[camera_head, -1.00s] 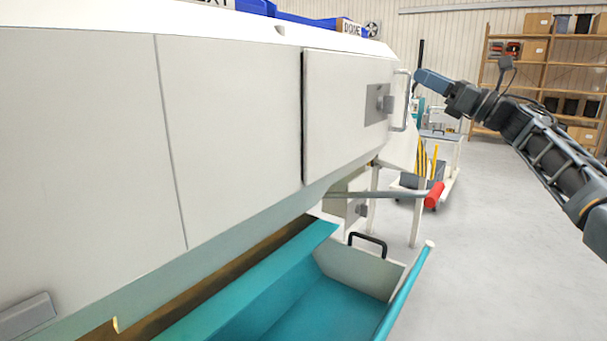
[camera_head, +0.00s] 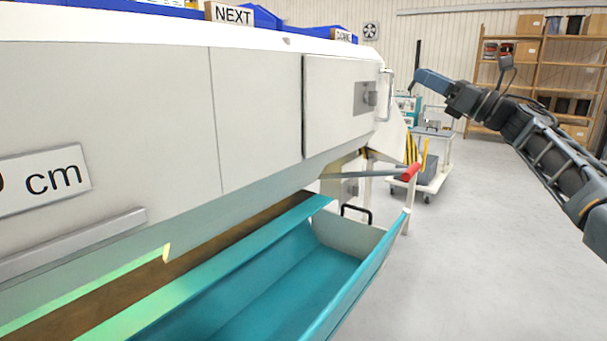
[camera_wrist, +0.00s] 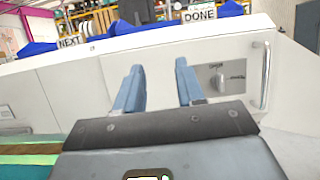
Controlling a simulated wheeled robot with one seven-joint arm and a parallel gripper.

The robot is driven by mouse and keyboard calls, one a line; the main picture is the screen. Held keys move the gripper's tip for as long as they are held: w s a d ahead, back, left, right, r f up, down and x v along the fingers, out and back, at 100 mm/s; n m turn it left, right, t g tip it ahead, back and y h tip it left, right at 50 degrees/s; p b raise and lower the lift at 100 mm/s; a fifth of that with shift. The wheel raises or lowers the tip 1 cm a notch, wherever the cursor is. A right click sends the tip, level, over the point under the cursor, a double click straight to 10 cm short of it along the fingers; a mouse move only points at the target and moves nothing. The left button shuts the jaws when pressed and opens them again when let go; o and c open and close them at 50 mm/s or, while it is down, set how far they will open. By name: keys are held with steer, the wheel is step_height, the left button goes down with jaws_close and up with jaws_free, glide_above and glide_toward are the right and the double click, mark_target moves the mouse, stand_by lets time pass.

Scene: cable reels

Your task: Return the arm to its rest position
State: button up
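My arm reaches in from the right in the head view, with my gripper (camera_head: 426,82) out in free air to the right of the white machine (camera_head: 258,120). In the wrist view the two blue fingers of my gripper (camera_wrist: 157,84) stand apart with nothing between them. Behind them is the machine's white panel, some way off. My gripper touches nothing that I can see.
The machine's door has a handle (camera_head: 387,95). A lever with a red grip (camera_head: 411,172) sticks out below it, above a teal trough (camera_head: 290,270). A cart (camera_head: 432,160) and shelves (camera_head: 535,75) stand behind. The floor (camera_head: 480,250) at right is clear.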

steer(key=s+a+f+m+t+h, duration=0.2)
steer(key=s+a+f+m+t, duration=0.15)
steer(key=f+m, duration=0.4)
steer(key=s+a+f+m+t+h, duration=0.1)
steer(key=s+a+f+m+t, duration=0.25)
steer(key=f, duration=0.75)
steer(key=s+a+f+m+t+h, duration=0.1)
steer(key=s+a+f+m+h, duration=0.1)
steer(key=s+f+m, duration=0.6)
steer(key=s+a+f+m+t+h, duration=0.1)
steer(key=s+f+m+h, duration=0.4)
steer(key=s+f+m, duration=0.45)
steer(key=s+a+f+m+h, duration=0.1)
steer(key=s+f+m+h, duration=0.45)
steer(key=s, duration=0.65)
steer(key=s+d+r+m+g+h, duration=0.15)
steer(key=s+m, duration=0.25)
steer(key=s, duration=0.7)
steer(key=s+d+r+m+g, duration=0.1)
steer(key=s+d+m+g, duration=0.3)
steer(key=s, duration=0.7)
steer(key=s+r+m+g+h, duration=0.15)
steer(key=s+m, duration=0.35)
steer(key=s, duration=0.6)
step_height(320, 180, down, 10)
steer(key=b, duration=1)
step_height(320, 180, up, 28)
steer(key=p, duration=2.7)
steer(key=shift+p, duration=0.4)
